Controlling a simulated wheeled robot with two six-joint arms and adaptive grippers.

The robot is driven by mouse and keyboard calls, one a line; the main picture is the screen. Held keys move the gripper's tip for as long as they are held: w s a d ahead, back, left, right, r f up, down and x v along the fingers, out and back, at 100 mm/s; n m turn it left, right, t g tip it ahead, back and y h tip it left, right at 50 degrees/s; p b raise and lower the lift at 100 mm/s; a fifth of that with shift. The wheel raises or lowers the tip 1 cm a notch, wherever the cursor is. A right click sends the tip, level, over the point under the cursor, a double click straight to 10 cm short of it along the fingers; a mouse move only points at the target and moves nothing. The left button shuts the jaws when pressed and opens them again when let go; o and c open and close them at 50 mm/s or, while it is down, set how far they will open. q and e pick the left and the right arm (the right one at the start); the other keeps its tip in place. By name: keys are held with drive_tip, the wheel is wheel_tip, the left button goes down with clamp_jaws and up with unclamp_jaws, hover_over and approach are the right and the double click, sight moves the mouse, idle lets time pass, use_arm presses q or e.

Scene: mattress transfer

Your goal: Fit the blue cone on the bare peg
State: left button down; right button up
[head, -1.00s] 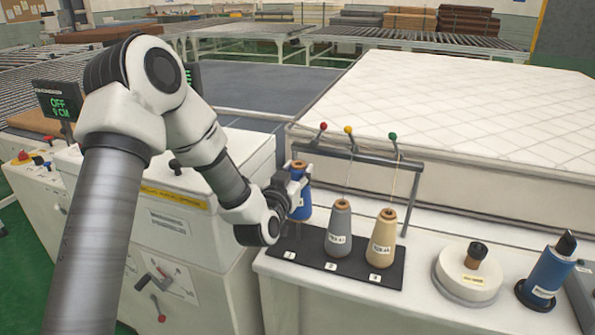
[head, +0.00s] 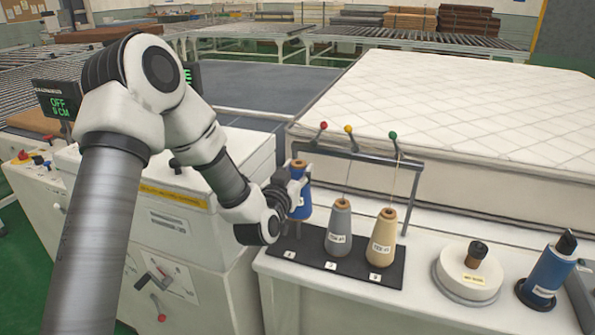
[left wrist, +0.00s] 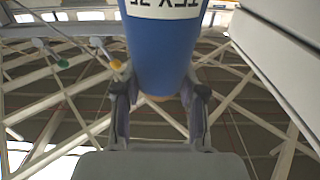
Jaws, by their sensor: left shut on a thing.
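The blue cone (head: 299,203), with a brown top, is upright at the left end of the black thread stand (head: 312,272). My left gripper (head: 300,188) is shut on it from the left. Its lower edge appears above the board near label 1, with a gap below. In the left wrist view the blue cone (left wrist: 165,50) sits between the two fingers (left wrist: 158,95), its white label upside down. My right gripper is in neither view.
A grey cone (head: 338,230) and a beige cone (head: 382,240) stand on spots 2 and 3, close to the right. A dark frame (head: 365,155) with red, yellow and green knobs rises behind. A white round block (head: 467,280) and a blue bottle-like object (head: 548,275) stand farther right.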

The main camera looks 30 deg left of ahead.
use_arm(q)
drive_tip(key=shift+f, duration=0.1)
idle(0.6)
drive_tip(key=shift+f+b, duration=0.35)
drive_tip(key=shift+b, duration=0.1)
wheel_tip(320, 180, down, 8)
drive_tip(key=b, duration=0.6)
drive_tip(key=shift+r, duration=0.15)
idle(1.7)
drive_tip(key=c, duration=0.6)
unclamp_jaws()
drive_tip(key=shift+r, duration=0.1)
drive_tip(key=shift+s, duration=0.1)
drive_tip(key=v, duration=0.7)
drive_tip(key=shift+s+d, duration=0.15)
